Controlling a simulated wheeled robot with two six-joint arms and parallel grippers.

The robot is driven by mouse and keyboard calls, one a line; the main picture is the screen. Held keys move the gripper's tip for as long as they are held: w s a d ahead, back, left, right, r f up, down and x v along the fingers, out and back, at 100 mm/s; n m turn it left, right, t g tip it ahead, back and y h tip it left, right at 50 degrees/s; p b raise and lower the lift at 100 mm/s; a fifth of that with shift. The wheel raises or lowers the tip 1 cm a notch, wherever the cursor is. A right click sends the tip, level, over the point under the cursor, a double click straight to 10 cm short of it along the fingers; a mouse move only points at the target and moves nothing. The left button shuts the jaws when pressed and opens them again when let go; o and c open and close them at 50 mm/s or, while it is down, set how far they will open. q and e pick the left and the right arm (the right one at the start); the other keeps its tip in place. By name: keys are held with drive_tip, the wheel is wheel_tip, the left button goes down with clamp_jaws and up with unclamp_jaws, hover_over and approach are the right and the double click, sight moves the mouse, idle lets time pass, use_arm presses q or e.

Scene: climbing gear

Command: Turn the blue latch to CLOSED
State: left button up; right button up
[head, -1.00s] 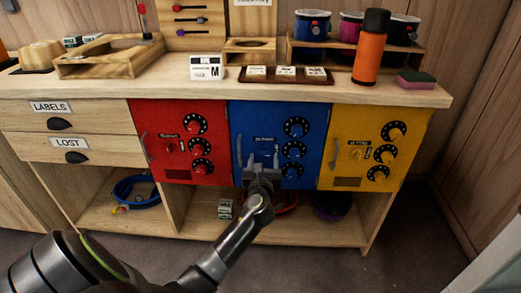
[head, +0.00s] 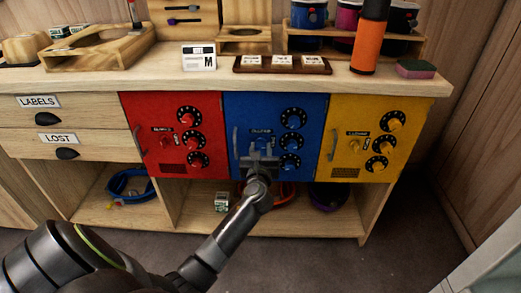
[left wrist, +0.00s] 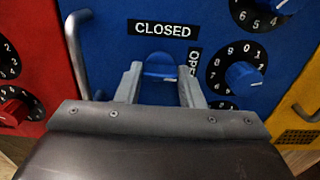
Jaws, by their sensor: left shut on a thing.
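The blue latch (left wrist: 160,69) is on the front of the blue door (head: 275,105). In the left wrist view it shows between my two finger pads, below the CLOSED label (left wrist: 163,29) and left of the sideways OPEN label (left wrist: 194,62). My left gripper (left wrist: 161,88) is shut on the latch, one finger on each side of it. Which label the latch points to I cannot tell. My right gripper is not in view.
A grey door handle (left wrist: 77,50) is left of the latch. Black numbered dials with blue knobs (left wrist: 244,76) are close on the right. The red door (head: 172,108) and yellow door (head: 365,112) flank the blue one. An open shelf (head: 300,221) runs beneath.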

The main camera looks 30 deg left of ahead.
use_arm(q)
drive_tip(key=shift+n, duration=0.3)
drive_tip(key=n, duration=0.2)
drive_tip(key=shift+n, duration=1.2)
drive_tip(key=n+b, duration=0.1)
drive_tip(key=n, duration=0.3)
drive_tip(key=shift+n, duration=0.3)
drive_tip(key=n, duration=0.2)
drive_tip(key=shift+n+b, duration=0.3)
drive_tip(key=shift+b, duration=0.05)
drive_tip(key=n+b, duration=0.1)
drive_tip(key=n, duration=0.2)
drive_tip(key=shift+n+b, duration=0.35)
drive_tip(key=shift+n, duration=0.85)
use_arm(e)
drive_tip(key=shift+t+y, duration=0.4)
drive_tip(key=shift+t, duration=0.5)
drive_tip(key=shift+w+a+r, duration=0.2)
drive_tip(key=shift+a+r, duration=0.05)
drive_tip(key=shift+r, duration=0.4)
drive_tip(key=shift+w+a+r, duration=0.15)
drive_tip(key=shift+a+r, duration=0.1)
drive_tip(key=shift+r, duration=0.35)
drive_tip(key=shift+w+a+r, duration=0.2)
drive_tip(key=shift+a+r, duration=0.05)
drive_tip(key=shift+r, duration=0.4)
